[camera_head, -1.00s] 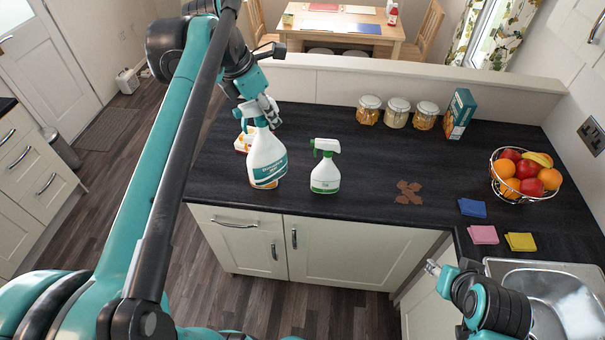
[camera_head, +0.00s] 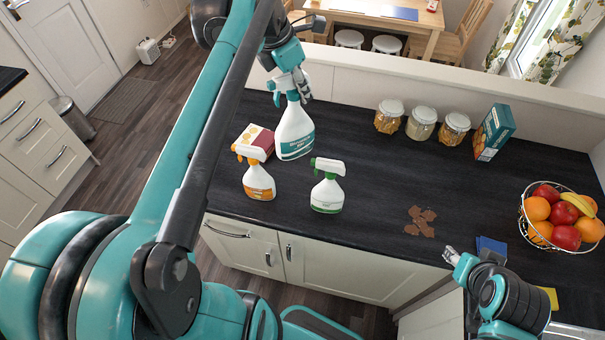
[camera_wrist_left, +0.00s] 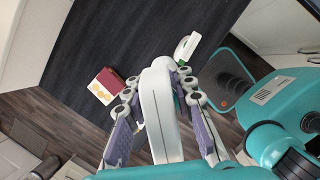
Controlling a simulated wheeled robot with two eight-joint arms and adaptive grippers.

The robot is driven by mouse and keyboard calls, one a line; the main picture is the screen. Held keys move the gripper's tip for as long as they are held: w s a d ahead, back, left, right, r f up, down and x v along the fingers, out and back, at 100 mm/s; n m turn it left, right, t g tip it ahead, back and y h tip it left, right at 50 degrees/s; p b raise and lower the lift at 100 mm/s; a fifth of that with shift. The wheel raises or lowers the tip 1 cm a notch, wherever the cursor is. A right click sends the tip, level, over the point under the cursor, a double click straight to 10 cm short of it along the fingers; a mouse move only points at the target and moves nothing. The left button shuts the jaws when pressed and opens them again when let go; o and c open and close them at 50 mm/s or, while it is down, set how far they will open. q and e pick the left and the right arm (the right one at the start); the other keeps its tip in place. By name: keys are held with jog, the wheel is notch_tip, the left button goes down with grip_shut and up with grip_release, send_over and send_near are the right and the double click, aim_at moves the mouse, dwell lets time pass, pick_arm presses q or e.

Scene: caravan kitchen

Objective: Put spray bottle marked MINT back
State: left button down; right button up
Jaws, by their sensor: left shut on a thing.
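My left gripper (camera_head: 301,86) is shut on a large white spray bottle with a teal label (camera_head: 295,132), gripping it near its teal-and-white spray head. The bottle is nearly upright over the counter's left part; I cannot tell its clearance. In the left wrist view the bottle (camera_wrist_left: 160,105) stands between the fingers. A white spray bottle with a green trigger and green label (camera_head: 327,188) stands on the counter, front right of it. A spray bottle with an orange trigger and label (camera_head: 258,180) stands front left. The label words are too small to read. My right gripper (camera_head: 451,256) is near the counter's front; its fingers are unclear.
A red and white box (camera_head: 254,141) stands behind the orange bottle. Lidded jars (camera_head: 421,124) and a teal box (camera_head: 493,131) line the back. Brown patches (camera_head: 421,221) mark the counter's middle right. A fruit basket (camera_head: 560,217) stands right. Dark counter (camera_head: 385,175) is free between.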

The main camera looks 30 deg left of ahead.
pick_arm(q)
notch_tip(320, 180, down, 26)
jog(key=b, duration=0.4)
jog(key=shift+r+b, duration=0.15)
jog(key=shift+b, duration=0.2)
jog(key=shift+s, duration=0.1)
jog(key=c, duration=1.7)
grip_release()
jog(key=shift+c, duration=0.2)
jog(key=o, duration=0.5)
